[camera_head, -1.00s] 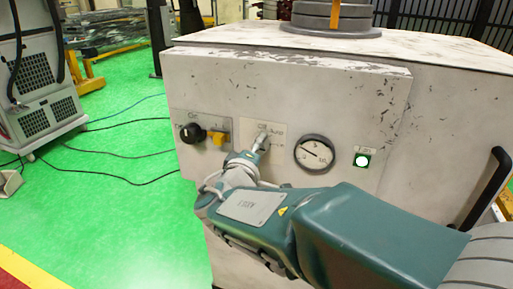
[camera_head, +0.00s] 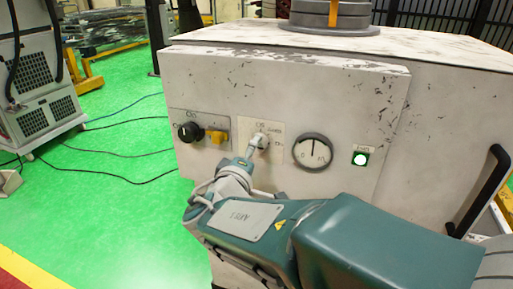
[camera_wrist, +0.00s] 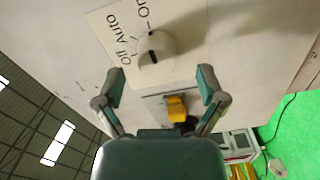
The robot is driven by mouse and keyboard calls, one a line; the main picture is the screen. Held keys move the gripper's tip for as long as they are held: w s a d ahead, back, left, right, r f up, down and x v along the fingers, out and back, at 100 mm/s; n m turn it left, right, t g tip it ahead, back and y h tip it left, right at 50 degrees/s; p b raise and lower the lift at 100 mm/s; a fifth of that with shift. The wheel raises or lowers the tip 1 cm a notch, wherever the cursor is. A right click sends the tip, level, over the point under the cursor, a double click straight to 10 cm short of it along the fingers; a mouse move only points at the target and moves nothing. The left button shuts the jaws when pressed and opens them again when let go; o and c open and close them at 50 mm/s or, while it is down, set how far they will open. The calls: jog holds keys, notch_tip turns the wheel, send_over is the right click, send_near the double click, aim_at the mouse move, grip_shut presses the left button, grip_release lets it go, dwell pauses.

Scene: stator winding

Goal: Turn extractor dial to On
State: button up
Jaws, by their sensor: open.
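The extractor dial (camera_wrist: 153,52) is a pale round knob with dark marks on a cream plate lettered Off, Auto and On. In the wrist view its short dark line seems to lie toward the On side, but I cannot be sure. The dial also shows in the head view (camera_head: 262,141), on the front of the worn white cabinet (camera_head: 230,85). My gripper (camera_wrist: 161,72) is open, its two fingers spread wide in front of the panel, with the dial beyond and between the tips. No finger visibly holds it. My gripper shows small in the head view (camera_head: 251,148).
Left of the dial are a black knob (camera_head: 190,132) and a yellow switch (camera_head: 216,136). Right of it are a round gauge (camera_head: 313,152), its needle upright, and a lit green lamp (camera_head: 361,159). A black handle (camera_head: 485,190) stands out at the right. Cables lie on the green floor.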

jog(key=v, duration=0.9)
jog(key=shift+s, duration=0.15)
jog(key=shift+d, duration=0.1)
